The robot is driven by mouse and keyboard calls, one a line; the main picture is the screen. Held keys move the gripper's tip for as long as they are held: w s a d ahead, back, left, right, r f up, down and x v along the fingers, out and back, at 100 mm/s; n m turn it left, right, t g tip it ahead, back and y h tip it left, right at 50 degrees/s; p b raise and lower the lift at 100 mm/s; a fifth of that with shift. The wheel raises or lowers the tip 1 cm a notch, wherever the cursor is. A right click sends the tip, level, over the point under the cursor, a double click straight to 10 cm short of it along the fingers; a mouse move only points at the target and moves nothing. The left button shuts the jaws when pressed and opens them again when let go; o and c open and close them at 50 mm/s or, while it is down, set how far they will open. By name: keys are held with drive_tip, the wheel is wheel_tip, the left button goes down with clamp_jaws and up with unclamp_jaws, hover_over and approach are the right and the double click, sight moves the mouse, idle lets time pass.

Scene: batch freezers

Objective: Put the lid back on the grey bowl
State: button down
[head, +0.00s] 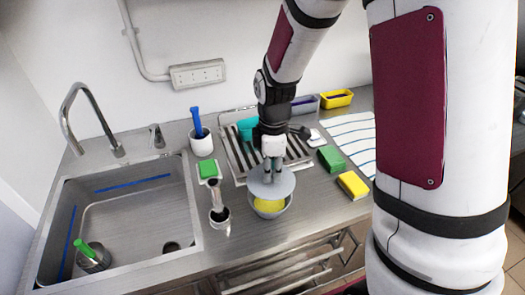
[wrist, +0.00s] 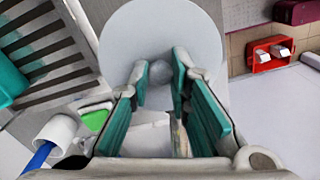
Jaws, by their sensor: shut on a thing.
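My gripper (head: 271,172) points down and is shut on the knob of a round light-grey lid (head: 284,187). In the wrist view the lid (wrist: 195,35) is a pale disc, and its round knob sits between the teal pads of my gripper (wrist: 160,75). The grey bowl (head: 284,211) stands on the steel counter under the lid, with yellow contents showing. The lid covers the back part of the bowl in the head view. The bowl's front opening shows below the lid's edge, so the lid looks raised. The exact gap cannot be told.
A metal cup with a tall part (head: 219,213) stands close left of the bowl. A ribbed drainer (head: 237,165) lies behind. Green (head: 331,158) and yellow (head: 353,185) sponges lie to the right. The sink (head: 130,212) is at left.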

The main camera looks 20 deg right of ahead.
drive_tip(key=shift+w+f, duration=0.2)
drive_tip(key=shift+w, duration=0.15)
drive_tip(key=shift+f+b, duration=1.25)
drive_tip(key=shift+f, duration=1.75)
drive_tip(key=shift+f, duration=0.15)
idle(0.8)
drive_tip(key=c, duration=0.9)
unclamp_jaws()
drive_tip(key=shift+c, duration=0.2)
drive_tip(key=shift+r+p, duration=1.85)
drive_tip(key=shift+r, duration=1.65)
